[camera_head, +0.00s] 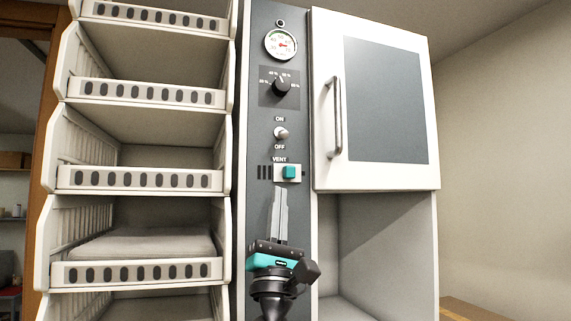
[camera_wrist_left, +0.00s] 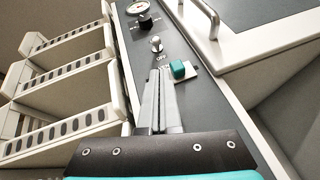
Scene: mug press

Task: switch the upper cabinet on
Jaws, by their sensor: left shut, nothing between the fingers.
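The upper cabinet (camera_head: 325,165) has a white-framed door with a grey panel and a vertical handle, and its door is shut. On the dark control panel (camera_head: 256,215) left of it, a small metallic toggle switch (camera_head: 281,132) sits between the labels ON and OFF. Its lean is too small to tell. The switch also shows in the left wrist view (camera_wrist_left: 156,44). My left gripper (camera_head: 280,190) is shut and empty, pointing up. In the head view its tips are below the switch, just under the vent button (camera_head: 288,172). My right gripper is not in view.
Above the switch are a black dial knob (camera_head: 281,87) and a round gauge (camera_head: 281,44). White slatted shelves (camera_head: 140,180) stand left of the panel. An open bay (camera_head: 375,245) lies under the cabinet door. The door handle (camera_head: 334,118) sticks out near the panel.

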